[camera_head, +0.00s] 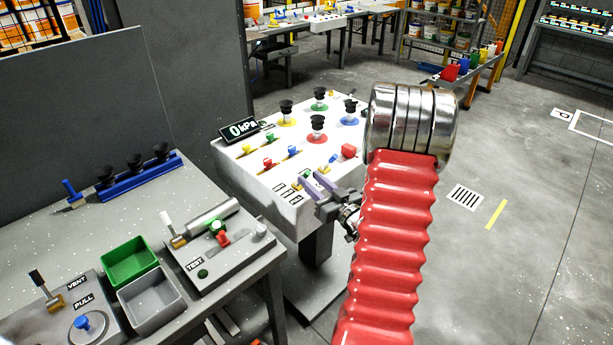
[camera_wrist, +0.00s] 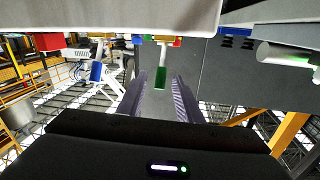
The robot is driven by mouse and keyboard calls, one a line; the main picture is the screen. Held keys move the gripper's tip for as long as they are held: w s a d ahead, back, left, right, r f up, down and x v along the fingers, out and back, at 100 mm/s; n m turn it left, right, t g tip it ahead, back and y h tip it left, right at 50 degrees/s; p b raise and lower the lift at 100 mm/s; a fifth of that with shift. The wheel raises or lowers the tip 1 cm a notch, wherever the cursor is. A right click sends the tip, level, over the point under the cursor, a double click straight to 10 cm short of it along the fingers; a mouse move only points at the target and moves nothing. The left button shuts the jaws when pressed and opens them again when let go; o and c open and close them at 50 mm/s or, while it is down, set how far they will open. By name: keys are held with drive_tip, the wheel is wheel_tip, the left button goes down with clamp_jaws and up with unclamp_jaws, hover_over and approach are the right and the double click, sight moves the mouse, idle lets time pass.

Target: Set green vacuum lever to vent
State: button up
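The white control panel (camera_head: 240,172) carries small yellow (camera_head: 247,149), red (camera_head: 268,163) and blue (camera_head: 292,150) levers. A small green part, seemingly the green lever (camera_head: 306,173), shows at the panel's near right edge, beside my fingertips. My gripper (camera_head: 312,184) is at this edge with its purple fingers apart. In the wrist view a green handle (camera_wrist: 160,76) hangs between and just beyond the open fingers (camera_wrist: 160,92). I see no finger contact with it.
A display reading 0 kPa (camera_head: 239,129) and several black suction cups (camera_head: 317,124) stand on the panel. My red ribbed arm hose hides the panel's right side. A bench at left holds a green bin (camera_head: 128,262), a grey bin (camera_head: 150,303) and a test unit. Floor at right is open.

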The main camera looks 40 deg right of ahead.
sight(306, 176)
drive_tip(key=shift+w+d, duration=0.2)
drive_tip(key=shift+w, duration=1.45)
drive_tip(key=shift+c, duration=0.5)
clamp_jaws()
